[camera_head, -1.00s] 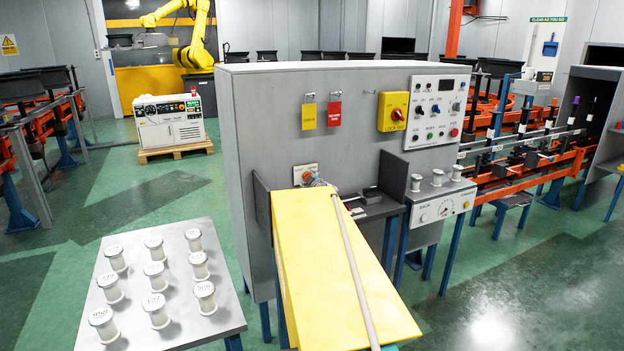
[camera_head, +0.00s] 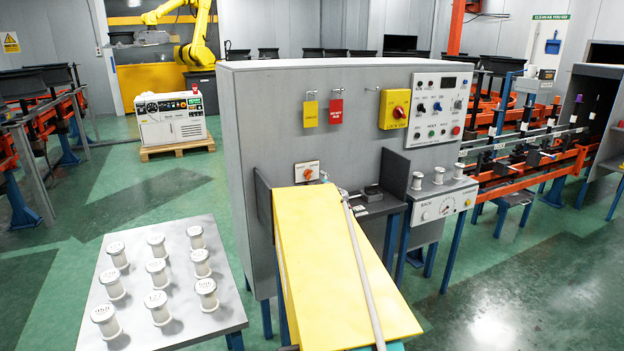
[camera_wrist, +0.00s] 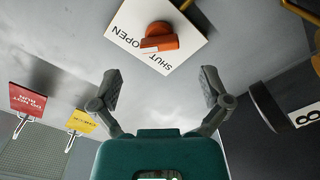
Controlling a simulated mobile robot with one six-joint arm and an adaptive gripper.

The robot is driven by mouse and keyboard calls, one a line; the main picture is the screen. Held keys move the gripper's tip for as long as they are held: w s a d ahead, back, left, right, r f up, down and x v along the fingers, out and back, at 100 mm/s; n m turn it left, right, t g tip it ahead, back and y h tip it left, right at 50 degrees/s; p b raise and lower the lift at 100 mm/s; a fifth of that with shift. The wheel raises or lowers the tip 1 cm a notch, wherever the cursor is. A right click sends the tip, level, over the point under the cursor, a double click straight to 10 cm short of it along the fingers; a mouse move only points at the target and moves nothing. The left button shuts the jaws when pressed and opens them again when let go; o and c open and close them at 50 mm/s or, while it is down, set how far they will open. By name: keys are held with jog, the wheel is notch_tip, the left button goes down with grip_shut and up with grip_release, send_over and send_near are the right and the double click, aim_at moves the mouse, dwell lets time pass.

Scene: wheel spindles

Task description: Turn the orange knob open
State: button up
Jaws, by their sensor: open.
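The orange knob (camera_head: 307,173) sits on a small white plate low on the front of the grey cabinet. In the wrist view the knob (camera_wrist: 160,38) is near the top. The plate (camera_wrist: 133,28) around it reads OPEN and SHUT, with the knob's bar lying nearly level in that picture. I cannot tell which word it points to. My gripper (camera_wrist: 160,86) is open and empty, its fingers apart from the knob and below it in the wrist view.
Yellow (camera_head: 310,114) and red tags (camera_head: 336,111) hang above, left of a red lockout switch (camera_head: 394,109). A table (camera_head: 205,325) with several white spools stands at left.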

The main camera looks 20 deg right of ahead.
aim_at(311, 175)
jog(key=s, duration=0.6)
jog(key=shift+d, duration=0.1)
jog(key=c, duration=0.6)
jog(key=s+n, duration=0.1)
jog(key=n, duration=0.5)
jog(key=s+n, duration=0.1)
jog(key=n, duration=1.2)
jog(key=shift+s+d+r, duration=0.15)
jog(key=shift+s+d, duration=0.05)
jog(key=shift+s, duration=0.2)
jog(key=shift+c, duration=0.2)
jog(key=shift+w, duration=0.1)
jog(key=w, duration=1.3)
jog(key=shift+w+a, duration=0.25)
jog(key=shift+w, duration=0.05)
